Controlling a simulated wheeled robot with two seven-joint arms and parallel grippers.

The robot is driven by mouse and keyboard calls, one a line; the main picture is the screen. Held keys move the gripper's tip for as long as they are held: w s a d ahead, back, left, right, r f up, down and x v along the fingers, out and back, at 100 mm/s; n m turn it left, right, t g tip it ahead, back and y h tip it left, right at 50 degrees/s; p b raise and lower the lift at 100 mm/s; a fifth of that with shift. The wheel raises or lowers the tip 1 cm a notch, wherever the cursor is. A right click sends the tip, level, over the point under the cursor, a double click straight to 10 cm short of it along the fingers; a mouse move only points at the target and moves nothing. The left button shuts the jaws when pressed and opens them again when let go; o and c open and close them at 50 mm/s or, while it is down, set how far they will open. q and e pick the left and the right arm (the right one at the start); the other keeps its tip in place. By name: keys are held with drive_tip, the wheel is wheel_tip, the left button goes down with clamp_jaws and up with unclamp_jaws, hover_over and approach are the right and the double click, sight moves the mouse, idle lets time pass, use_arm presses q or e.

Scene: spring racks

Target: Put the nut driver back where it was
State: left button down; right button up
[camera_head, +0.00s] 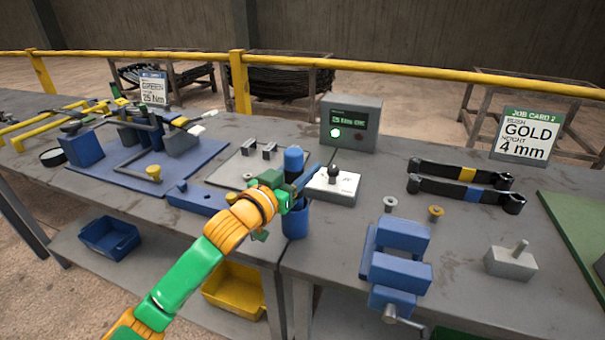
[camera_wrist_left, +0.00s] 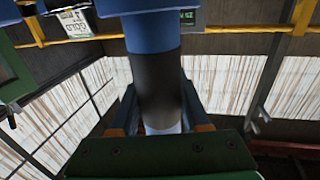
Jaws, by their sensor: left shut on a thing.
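The nut driver has a blue upper part (camera_head: 293,159) standing upright in the head view. In the left wrist view its dark grip (camera_wrist_left: 158,82) runs between my fingers, with a wide blue part above. My left gripper (camera_head: 290,188) is shut on it. A blue cup-like holder (camera_head: 296,222) is directly below the gripper at the bench's front edge. The gripper hides the driver's lower part, so I cannot tell whether its tip is inside the holder. My right gripper is not in view.
A white block with a black knob (camera_head: 335,184) stands just right of the gripper. A blue vise (camera_head: 400,262), loose nuts (camera_head: 436,212) and dark straps (camera_head: 460,188) lie farther right. A grey display box (camera_head: 351,124) stands behind. A blue fixture board (camera_head: 150,172) is left.

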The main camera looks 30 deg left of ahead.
use_arm(q)
drive_tip(key=shift+a, duration=0.1)
drive_tip(key=c, duration=0.7)
unclamp_jaws()
drive_tip(key=shift+f, duration=0.15)
drive_tip(key=shift+c, duration=0.2)
drive_tip(key=o, duration=0.4)
drive_tip(key=shift+s, duration=0.1)
drive_tip(key=shift+c, duration=0.2)
drive_tip(key=shift+r, duration=0.2)
drive_tip(key=s+b, duration=0.1)
drive_tip(key=s, duration=0.6)
drive_tip(key=shift+s+f, duration=0.15)
drive_tip(key=shift+s, duration=0.25)
drive_tip(key=p, duration=0.6)
approach(289, 180)
drive_tip(key=w, duration=0.2)
drive_tip(key=shift+w+a, duration=0.1)
drive_tip(key=shift+w, duration=0.15)
